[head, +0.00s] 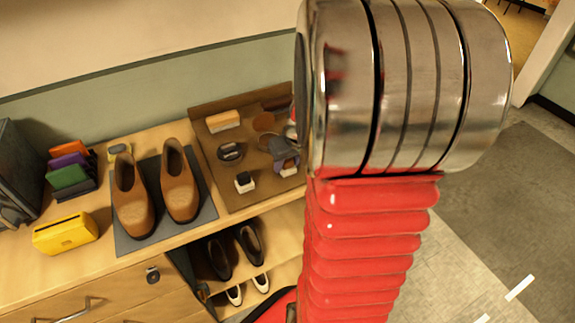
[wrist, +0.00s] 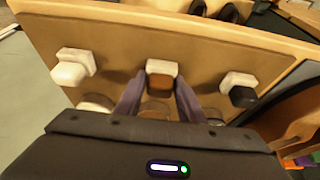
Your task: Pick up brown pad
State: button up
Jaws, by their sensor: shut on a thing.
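The brown pad (wrist: 159,82) has a pale block at one end and sits between my fingers in the wrist view. It also shows in the head view (head: 289,170), at the right part of the brown tray (head: 211,174), partly covered by my gripper. My gripper (wrist: 159,92) is shut on it, one purple-grey finger on each side. In the head view my gripper (head: 286,158) is partly hidden behind my arm. I cannot tell whether the pad touches the tray.
A black pad (wrist: 241,92) and a white pad (wrist: 72,68) with pale blocks stand on either side. The tray also holds an orange-topped brush (head: 223,121) and a dark round tin (head: 231,152). Brown shoes (head: 133,198) stand on a grey mat (head: 205,213) to the left.

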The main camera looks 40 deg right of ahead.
notch_tip(320, 180, up, 10)
jog(key=shift+r, duration=0.1)
dwell(0.5)
dwell(0.4)
jog(key=o, duration=0.4)
jog(key=c, duration=0.3)
